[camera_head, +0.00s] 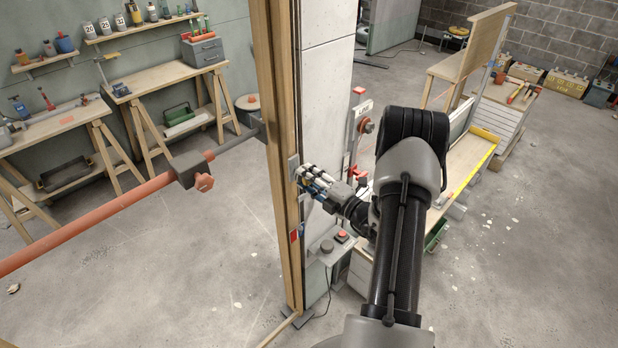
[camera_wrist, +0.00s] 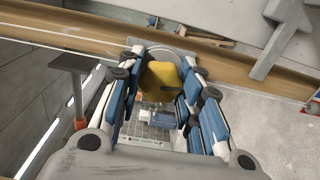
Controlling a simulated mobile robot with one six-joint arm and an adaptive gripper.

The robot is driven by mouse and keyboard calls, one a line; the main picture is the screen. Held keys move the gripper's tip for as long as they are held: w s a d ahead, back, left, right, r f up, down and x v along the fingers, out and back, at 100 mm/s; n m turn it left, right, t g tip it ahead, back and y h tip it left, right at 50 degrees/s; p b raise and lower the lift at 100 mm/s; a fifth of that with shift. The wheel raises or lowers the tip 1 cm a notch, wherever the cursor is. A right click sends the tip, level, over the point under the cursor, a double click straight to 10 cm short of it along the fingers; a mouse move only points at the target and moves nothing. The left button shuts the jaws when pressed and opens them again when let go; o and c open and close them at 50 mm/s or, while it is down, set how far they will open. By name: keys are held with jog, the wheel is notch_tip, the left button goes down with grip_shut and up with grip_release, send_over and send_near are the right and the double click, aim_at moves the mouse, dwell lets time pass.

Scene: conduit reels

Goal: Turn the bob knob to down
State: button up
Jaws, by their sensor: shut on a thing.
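A yellow knob (camera_wrist: 162,80), which looks like the bob knob, sits between the blue and white fingers of my gripper (camera_wrist: 163,62) in the wrist view. The fingers are shut on it from both sides and hide its edges; which way it points cannot be told. In the head view my gripper (camera_head: 303,176) reaches left to a small grey plate (camera_head: 293,166) on the tall wooden post (camera_head: 282,120). The knob itself is hidden there by the fingers.
A red pole (camera_head: 110,208) with a grey clamp (camera_head: 188,168) extends left of the post. A grey box (camera_head: 322,262) with buttons stands below my gripper. Workbenches (camera_head: 165,80) line the back left. Open floor (camera_head: 150,285) lies at the front left.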

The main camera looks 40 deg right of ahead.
jog(key=o, duration=1.1)
jog(key=s, duration=1.2)
jog(key=shift+d+r, duration=0.1)
jog(key=shift+d, duration=0.3)
